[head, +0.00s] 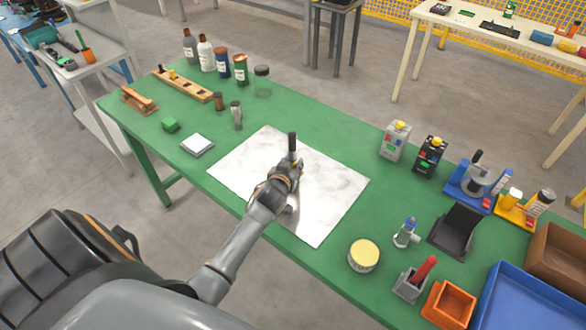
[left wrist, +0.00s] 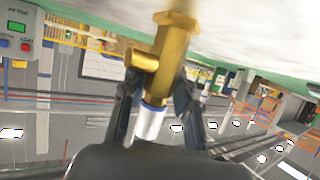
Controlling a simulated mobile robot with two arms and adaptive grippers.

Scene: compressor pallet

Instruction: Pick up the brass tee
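The brass tee (left wrist: 172,48) shows large in the left wrist view. It is golden, with a short side branch (left wrist: 142,61) and a white end with a blue ring (left wrist: 150,122) toward my palm. My left gripper (left wrist: 158,82) has one dark finger on each side of the tee, and both look to be against it. The tee's far end is at the pale sheet. In the head view my left gripper (head: 291,172) is over the sheet, with a dark upright piece at its tip; the tee cannot be made out there. My right gripper is not in view.
The pale sheet (head: 240,165) lies on the green table (head: 330,135). A yellow-lidded tin (head: 364,256), grey and black boxes (head: 430,158), an orange bin (head: 448,304) and a blue tray (head: 520,305) stand right. Bottles (head: 206,52) stand at the back left.

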